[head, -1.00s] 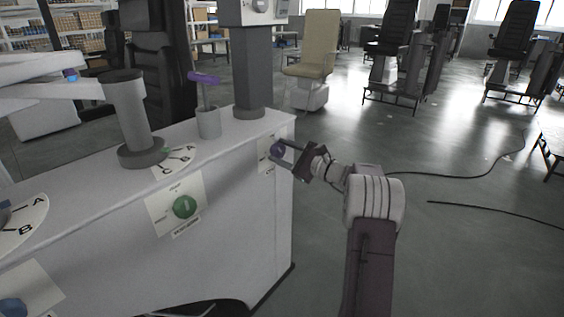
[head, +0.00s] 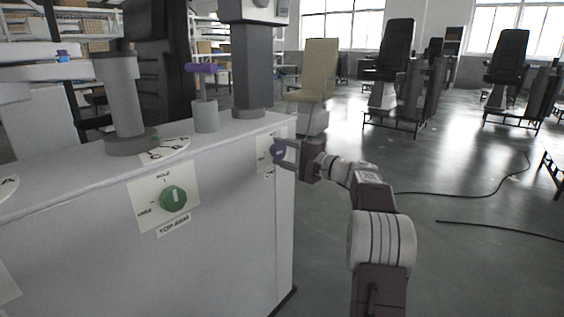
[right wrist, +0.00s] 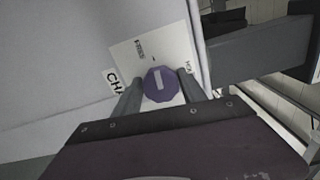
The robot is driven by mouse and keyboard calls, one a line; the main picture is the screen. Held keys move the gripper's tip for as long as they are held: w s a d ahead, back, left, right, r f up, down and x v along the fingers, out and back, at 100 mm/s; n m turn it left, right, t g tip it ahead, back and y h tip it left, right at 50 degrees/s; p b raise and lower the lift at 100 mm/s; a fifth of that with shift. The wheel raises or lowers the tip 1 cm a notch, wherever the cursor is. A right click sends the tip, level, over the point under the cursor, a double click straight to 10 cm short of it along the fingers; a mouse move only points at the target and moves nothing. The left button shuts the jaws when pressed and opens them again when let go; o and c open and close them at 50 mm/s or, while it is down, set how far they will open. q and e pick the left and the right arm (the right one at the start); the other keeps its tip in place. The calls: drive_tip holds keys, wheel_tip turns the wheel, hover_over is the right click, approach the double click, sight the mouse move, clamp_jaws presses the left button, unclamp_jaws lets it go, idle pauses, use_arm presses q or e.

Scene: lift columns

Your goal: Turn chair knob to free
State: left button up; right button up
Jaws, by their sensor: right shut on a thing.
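The chair knob (head: 278,152) is purple and sits on a white label plate (head: 264,152) near the right end of the bench's front face. In the right wrist view the knob (right wrist: 161,84) is a purple disc with a pale bar mark, on a plate (right wrist: 158,50) whose lettering is partly hidden; "CHA" shows beside it. My right gripper (head: 284,154) is at the knob. In the right wrist view its fingers (right wrist: 159,92) lie on either side of the knob, shut on it. My left gripper is not in view.
A green knob (head: 173,198) labelled TOP-ARM is on the same bench face (head: 235,215), to the left. The floor to the right is open, with cables.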

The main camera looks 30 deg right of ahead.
drive_tip(key=shift+f+n+b, duration=0.1)
drive_tip(key=shift+n+b, duration=0.4)
drive_tip(key=shift+n, duration=0.1)
drive_tip(key=o, duration=1.3)
drive_tip(key=shift+o, duration=0.2)
drive_tip(key=p+v, duration=0.2)
drive_tip(key=v, duration=0.7)
drive_tip(key=shift+p, duration=0.4)
